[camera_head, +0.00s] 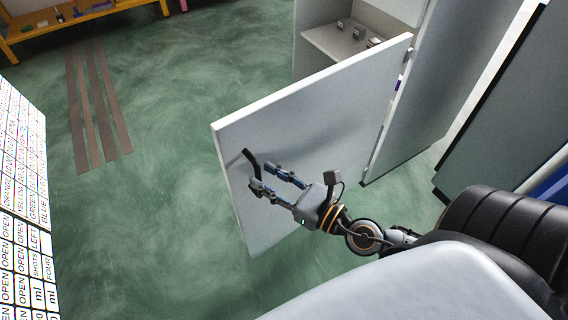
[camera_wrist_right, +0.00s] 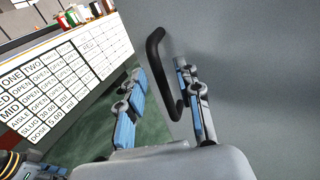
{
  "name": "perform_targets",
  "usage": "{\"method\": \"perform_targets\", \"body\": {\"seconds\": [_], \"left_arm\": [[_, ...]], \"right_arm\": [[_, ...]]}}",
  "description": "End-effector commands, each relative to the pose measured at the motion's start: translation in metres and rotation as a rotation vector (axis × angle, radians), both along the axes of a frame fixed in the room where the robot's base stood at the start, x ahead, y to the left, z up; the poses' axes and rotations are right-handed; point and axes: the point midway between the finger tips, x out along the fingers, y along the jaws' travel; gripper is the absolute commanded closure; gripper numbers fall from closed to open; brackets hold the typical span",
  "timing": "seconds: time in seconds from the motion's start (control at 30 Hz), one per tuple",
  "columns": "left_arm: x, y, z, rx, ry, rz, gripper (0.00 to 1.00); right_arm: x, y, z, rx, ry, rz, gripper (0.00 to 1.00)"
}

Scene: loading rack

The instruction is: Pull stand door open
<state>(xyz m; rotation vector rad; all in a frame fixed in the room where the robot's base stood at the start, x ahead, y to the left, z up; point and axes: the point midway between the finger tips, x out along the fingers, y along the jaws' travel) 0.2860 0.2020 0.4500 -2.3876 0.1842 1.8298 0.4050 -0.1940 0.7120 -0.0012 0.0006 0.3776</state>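The stand door (camera_head: 310,140) is a pale grey panel that stands swung out from the stand (camera_head: 435,90), with the stand's inside showing behind it. A black bar handle (camera_head: 252,163) is near the door's free edge. My right gripper (camera_head: 266,180) is at the handle with its fingers spread. In the right wrist view the handle (camera_wrist_right: 158,75) shows between the two blue-padded fingers of the gripper (camera_wrist_right: 155,105), closer to the right finger. I cannot tell whether that finger touches it.
A shelf (camera_head: 345,40) inside the stand holds several small metal items. A white board with printed words (camera_head: 22,190) is at the left. A yellow-framed bench (camera_head: 70,32) is at the back left.

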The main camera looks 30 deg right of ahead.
Motion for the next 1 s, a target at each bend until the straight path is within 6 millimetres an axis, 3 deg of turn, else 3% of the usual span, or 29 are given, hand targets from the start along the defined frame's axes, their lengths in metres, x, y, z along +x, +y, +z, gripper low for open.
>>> {"method": "perform_targets", "body": {"seconds": [0.33,1.0], "left_arm": [[0.0,0.0,0.0,0.0,0.0,0.0,0.6],[0.0,0.0,0.0,0.0,0.0,0.0,0.6]], "right_arm": [[-0.036,-0.014,0.0,-0.002,0.0,0.004,0.66],[-0.036,-0.02,0.001,0.037,0.006,-0.023,0.66]]}}
